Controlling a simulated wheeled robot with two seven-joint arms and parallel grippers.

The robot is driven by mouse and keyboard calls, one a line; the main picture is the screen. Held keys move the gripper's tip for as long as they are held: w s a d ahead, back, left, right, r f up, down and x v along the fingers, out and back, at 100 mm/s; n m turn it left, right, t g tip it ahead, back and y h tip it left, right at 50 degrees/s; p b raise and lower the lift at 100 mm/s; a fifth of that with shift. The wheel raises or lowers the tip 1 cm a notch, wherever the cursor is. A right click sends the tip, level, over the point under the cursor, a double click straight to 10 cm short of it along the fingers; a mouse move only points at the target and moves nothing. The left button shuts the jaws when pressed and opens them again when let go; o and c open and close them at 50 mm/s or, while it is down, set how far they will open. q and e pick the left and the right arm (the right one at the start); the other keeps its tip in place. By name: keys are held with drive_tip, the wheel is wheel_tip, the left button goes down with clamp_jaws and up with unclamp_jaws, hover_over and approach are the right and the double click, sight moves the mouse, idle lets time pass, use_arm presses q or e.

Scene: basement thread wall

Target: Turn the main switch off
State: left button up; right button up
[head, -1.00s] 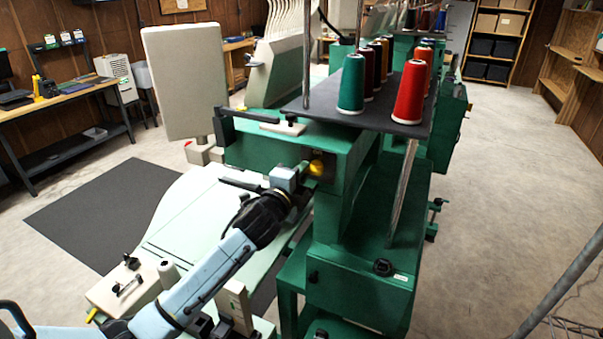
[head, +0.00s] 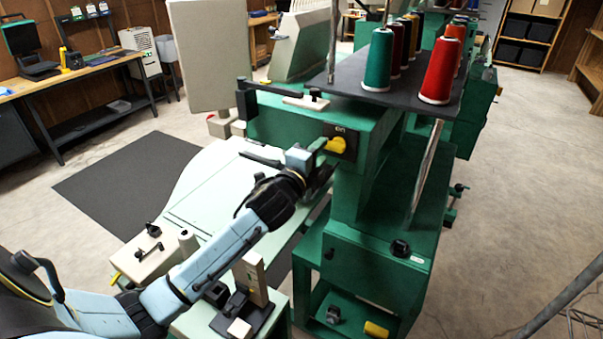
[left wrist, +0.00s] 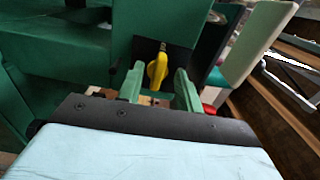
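The main switch is a yellow knob (head: 337,145) on a black plate with an "ON" label, on the near end of the green machine head (head: 280,122). In the left wrist view the knob (left wrist: 157,70) stands nearly upright, slightly tilted. My left gripper (head: 319,150) is in front of the switch plate. In the left wrist view my left gripper (left wrist: 160,72) is open, with one green finger on each side of the knob and gaps visible. Whether the fingertips reach past the knob I cannot tell. My right gripper is not in view.
A dark shelf (head: 345,82) with several thread cones stands above the switch. A metal post (head: 425,175) and a green lower cabinet (head: 375,270) are to its right. A pale machine table (head: 205,205) lies under my left arm. Open floor (head: 530,190) is at right.

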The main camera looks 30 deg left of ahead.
use_arm(q)
drive_tip(key=s+b, duration=0.1)
drive_tip(key=s, duration=1)
drive_tip(key=shift+d, duration=0.3)
drive_tip(key=shift+s, duration=0.1)
